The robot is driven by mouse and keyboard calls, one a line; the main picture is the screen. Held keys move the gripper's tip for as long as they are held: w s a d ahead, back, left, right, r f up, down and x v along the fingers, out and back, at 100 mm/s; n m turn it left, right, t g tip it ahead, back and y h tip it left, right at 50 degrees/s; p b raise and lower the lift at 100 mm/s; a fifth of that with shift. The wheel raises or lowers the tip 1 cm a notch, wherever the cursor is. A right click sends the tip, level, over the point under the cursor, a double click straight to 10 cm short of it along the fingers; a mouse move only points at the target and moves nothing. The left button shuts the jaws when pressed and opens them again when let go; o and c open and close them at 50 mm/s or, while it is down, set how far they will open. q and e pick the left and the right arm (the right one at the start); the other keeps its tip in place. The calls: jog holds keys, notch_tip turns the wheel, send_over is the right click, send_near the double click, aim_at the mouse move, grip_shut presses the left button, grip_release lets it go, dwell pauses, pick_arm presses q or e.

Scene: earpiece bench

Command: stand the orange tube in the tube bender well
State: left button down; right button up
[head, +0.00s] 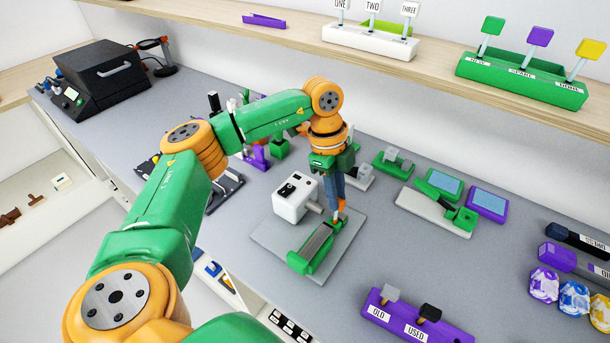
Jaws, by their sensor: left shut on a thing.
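My left gripper (337,208) points down over the grey plate in the middle of the bench. It is shut on the orange tube (341,205), of which only a small part shows between and below the fingers. What looks like the tube bender is a white box (291,197) with dark controls on top and a short spout, on the grey plate (273,243). A green holder with a grey ribbed top (314,249) lies on the plate in front of the gripper. I cannot make out the well or whether the tube touches it. My right gripper is not in view.
A purple rack labelled OLD and USED (418,318) stands at the front. Green and purple devices (446,186) are at the right. A black case (98,78) is at the back left. A wooden shelf (440,66) runs above the back.

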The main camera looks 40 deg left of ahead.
pick_arm(q)
jog(key=shift+f+b, duration=0.35)
jog(key=shift+f, duration=0.35)
jog(key=c, duration=0.7)
grip_release()
jog(key=shift+r, duration=0.3)
jog(key=b+v, duration=0.1)
jog(key=v, duration=0.5)
jog(key=shift+r, duration=0.25)
jog(key=shift+a, duration=0.15)
